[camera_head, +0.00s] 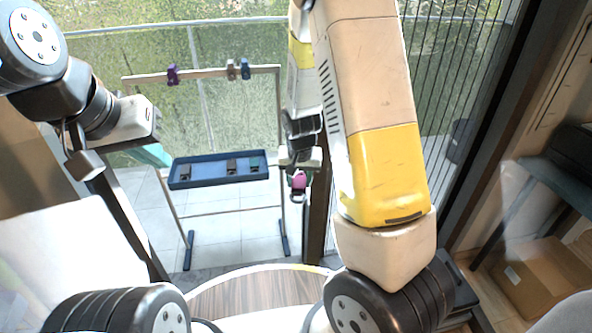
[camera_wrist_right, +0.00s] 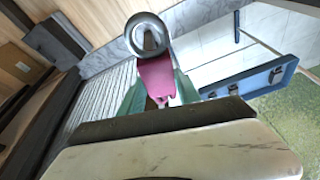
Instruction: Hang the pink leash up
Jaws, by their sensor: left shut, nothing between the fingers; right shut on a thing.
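The pink leash (camera_head: 299,180) hangs in my right gripper (camera_head: 304,166), to the right of the blue tray. In the right wrist view the leash (camera_wrist_right: 155,78) is pinched between green fingers, and its grey ring (camera_wrist_right: 147,36) sticks out beyond the tips. The rack's top bar (camera_head: 205,74) is above and to the left of it, with a purple thing (camera_head: 173,74), a brown one (camera_head: 231,69) and a blue one (camera_head: 245,69) on it. My left gripper (camera_head: 157,155) is shut and empty, left of the tray; its teal fingers are partly hidden.
The blue tray (camera_head: 190,184) on the rack holds several small dark pieces; its edge also shows in the right wrist view (camera_wrist_right: 247,75). A round wooden table (camera_head: 240,297) is in front. A cardboard box (camera_head: 540,280) stands at the right. The top bar's middle is clear.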

